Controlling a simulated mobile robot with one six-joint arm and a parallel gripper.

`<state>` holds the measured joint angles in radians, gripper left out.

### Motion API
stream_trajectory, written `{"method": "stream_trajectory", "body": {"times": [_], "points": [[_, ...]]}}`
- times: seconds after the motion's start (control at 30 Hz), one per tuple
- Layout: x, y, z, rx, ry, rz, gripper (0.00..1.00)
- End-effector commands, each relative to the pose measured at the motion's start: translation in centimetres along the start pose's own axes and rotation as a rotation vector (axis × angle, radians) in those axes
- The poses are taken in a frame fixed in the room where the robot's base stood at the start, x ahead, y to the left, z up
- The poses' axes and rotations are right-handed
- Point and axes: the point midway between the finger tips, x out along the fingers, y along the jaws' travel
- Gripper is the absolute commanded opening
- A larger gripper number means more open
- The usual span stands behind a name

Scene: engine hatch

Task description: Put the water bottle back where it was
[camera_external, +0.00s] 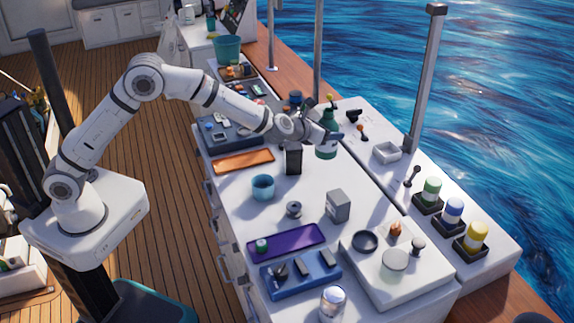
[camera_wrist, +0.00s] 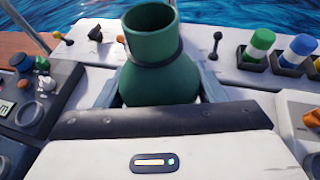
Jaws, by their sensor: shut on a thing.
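A dark green bottle (camera_external: 326,146) with a round body and a wide open neck is at the far side of the white counter (camera_external: 225,190). My gripper (camera_external: 322,136) is shut on it. In the wrist view the bottle (camera_wrist: 158,75) stands upright between my two fingers (camera_wrist: 160,92), with a dark band around its neck. Its lower part is hidden there by my gripper's body. I cannot tell whether its base touches the counter. No empty spot marked for a bottle can be made out.
A black box (camera_external: 293,161) stands just left of the bottle. A blue cup (camera_external: 263,187), an orange tray (camera_external: 243,160) and a grey box (camera_external: 338,205) are nearby. Green, blue and yellow canisters (camera_external: 453,212) sit in black holders at the right. Clear counter lies in front of the bottle.

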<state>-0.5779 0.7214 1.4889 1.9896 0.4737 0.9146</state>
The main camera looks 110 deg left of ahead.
Motion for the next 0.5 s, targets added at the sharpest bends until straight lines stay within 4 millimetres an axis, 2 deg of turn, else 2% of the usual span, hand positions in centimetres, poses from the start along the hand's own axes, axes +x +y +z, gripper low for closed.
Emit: {"method": "stream_trajectory", "body": {"times": [0.03,0.27,0.5], "points": [[0.4,0.1,-1.0,0.002,0.003,0.001,0.30],[1.5,0.1,-3.8,0.002,0.002,0.001,0.30],[3.1,0.1,-7.7,0.003,0.003,0.001,0.30]]}}
